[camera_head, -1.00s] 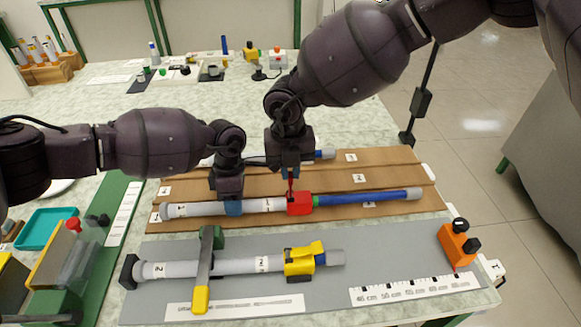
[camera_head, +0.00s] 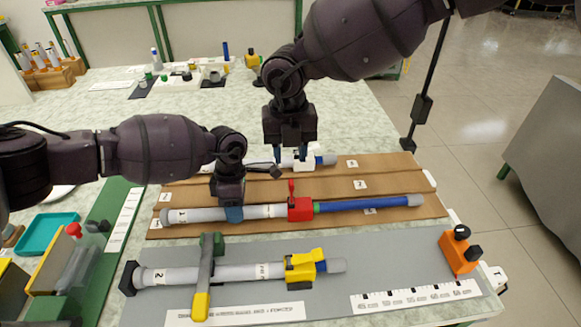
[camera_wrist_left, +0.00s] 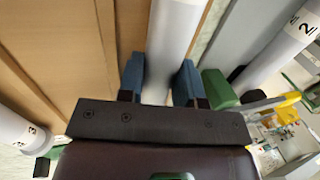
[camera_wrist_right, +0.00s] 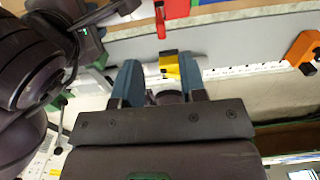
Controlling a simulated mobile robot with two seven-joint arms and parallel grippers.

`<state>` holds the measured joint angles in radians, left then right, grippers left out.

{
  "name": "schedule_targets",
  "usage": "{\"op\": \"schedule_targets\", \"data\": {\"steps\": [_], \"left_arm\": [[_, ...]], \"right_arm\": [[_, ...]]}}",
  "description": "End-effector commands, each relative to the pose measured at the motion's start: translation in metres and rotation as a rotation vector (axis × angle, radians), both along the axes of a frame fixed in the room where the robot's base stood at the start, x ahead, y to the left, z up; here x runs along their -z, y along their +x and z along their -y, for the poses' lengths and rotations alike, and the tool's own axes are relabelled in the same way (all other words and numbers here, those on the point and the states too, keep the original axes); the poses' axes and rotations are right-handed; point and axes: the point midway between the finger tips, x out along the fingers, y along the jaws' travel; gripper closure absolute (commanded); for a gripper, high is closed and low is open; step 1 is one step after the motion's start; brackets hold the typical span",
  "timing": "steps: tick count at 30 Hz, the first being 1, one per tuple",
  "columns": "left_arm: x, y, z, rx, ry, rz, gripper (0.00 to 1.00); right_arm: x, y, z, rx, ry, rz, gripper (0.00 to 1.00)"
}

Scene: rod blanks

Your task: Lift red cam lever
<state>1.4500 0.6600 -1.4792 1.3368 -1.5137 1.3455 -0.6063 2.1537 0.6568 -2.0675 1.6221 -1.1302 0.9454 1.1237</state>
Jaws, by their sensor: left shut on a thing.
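The red cam lever (camera_head: 292,188) stands upright on the red clamp (camera_head: 301,209). The lever also shows at the top of the right wrist view (camera_wrist_right: 160,22).
The middle rod lies on a brown grooved board (camera_head: 410,183), with another rod with a white clamp (camera_head: 302,160) behind. In front, a rod with a yellow clamp (camera_head: 303,268) lies on a grey mat (camera_head: 370,268) under a green-and-yellow bar (camera_head: 205,275). An orange block (camera_head: 458,250) stands at right.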

Motion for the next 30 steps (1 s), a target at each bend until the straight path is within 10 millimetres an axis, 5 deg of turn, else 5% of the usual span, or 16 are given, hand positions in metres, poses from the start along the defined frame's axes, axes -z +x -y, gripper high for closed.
{"op": "schedule_targets", "data": {"steps": [9, 25, 26, 30], "left_arm": [[0.0, 0.0, 0.0, 0.0, 0.0, 0.0, 0.97], [0.0, 0.0, 0.0, 0.0, 0.0, 0.0, 0.97], [0.0, 0.0, 0.0, 0.0, 0.0, 0.0, 0.64], [0.0, 0.0, 0.0, 0.0, 0.0, 0.0, 0.43]], "right_arm": [[-0.047, 0.0, -0.001, 0.001, 0.001, 0.0, 0.62], [-0.055, 0.0, -0.001, 0.001, -0.001, -0.001, 0.62], [-0.055, 0.0, -0.001, 0.001, -0.001, -0.001, 0.62], [-0.055, 0.0, -0.001, 0.001, -0.001, -0.001, 0.62]]}}
